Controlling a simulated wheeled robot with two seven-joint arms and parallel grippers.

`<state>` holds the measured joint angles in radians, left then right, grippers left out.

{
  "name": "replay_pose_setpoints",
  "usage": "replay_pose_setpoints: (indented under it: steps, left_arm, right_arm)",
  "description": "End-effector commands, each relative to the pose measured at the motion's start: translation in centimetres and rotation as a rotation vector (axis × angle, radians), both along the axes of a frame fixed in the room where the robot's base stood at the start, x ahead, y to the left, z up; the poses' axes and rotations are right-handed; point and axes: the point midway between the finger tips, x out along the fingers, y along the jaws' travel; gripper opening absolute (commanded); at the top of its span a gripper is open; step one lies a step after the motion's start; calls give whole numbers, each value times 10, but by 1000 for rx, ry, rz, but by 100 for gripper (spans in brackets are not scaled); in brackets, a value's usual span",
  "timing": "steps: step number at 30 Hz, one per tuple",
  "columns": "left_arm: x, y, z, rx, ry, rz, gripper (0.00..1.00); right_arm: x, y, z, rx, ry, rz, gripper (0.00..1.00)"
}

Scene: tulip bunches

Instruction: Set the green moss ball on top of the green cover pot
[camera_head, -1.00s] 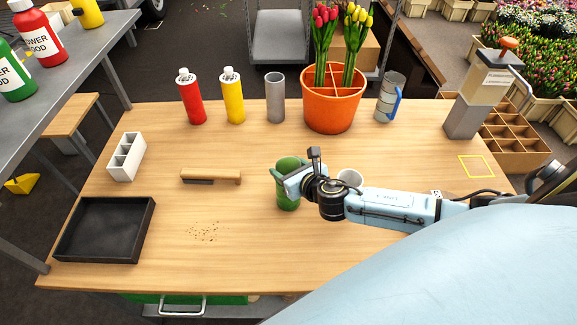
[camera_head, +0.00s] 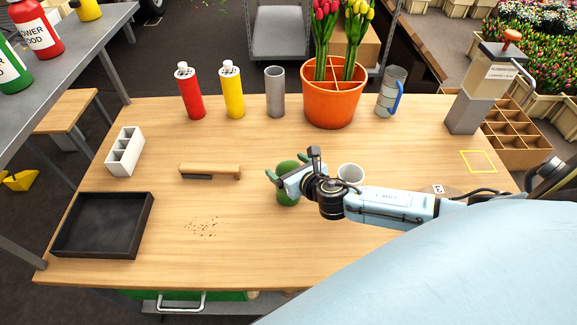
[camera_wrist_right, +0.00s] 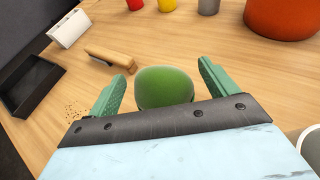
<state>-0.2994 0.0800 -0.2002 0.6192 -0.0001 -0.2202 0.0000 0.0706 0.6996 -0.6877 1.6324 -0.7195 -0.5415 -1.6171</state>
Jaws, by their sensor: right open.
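My right gripper (camera_head: 291,168) is open at the middle of the table, its fingers pointing away from the arm. In the right wrist view, the green moss ball (camera_wrist_right: 165,88) is a smooth rounded dome between the two spread green fingers, with visible gaps on both sides. In the head view the green shape (camera_head: 288,170) behind the gripper has a rounded top. The green cover pot (camera_head: 288,198) shows only in part below it, and the gripper hides where ball and pot meet. My left gripper is not in view.
A white cup (camera_head: 350,173) stands close beside my right wrist. A wooden-handled brush (camera_head: 210,172), black tray (camera_head: 104,226) and white divided holder (camera_head: 125,152) are left. Bottles, a grey cylinder (camera_head: 275,92) and an orange tulip pot (camera_head: 332,105) stand along the back.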

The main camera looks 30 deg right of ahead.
Motion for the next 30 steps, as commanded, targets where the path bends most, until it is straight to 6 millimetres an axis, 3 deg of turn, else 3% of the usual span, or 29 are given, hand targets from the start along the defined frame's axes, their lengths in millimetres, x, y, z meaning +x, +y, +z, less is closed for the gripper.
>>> replay_pose_setpoints:
  steps: [7,11,21,30]
  left_arm:
    - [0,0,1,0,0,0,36]
    - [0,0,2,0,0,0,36]
    - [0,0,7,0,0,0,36]
    - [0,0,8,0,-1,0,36]
  right_arm:
    - [-4,0,1,-1,1,0,85]
    - [-17,-1,7,-1,2,2,85]
    - [-86,-1,34,-1,4,3,85]
    - [-120,-2,49,-1,1,1,85]
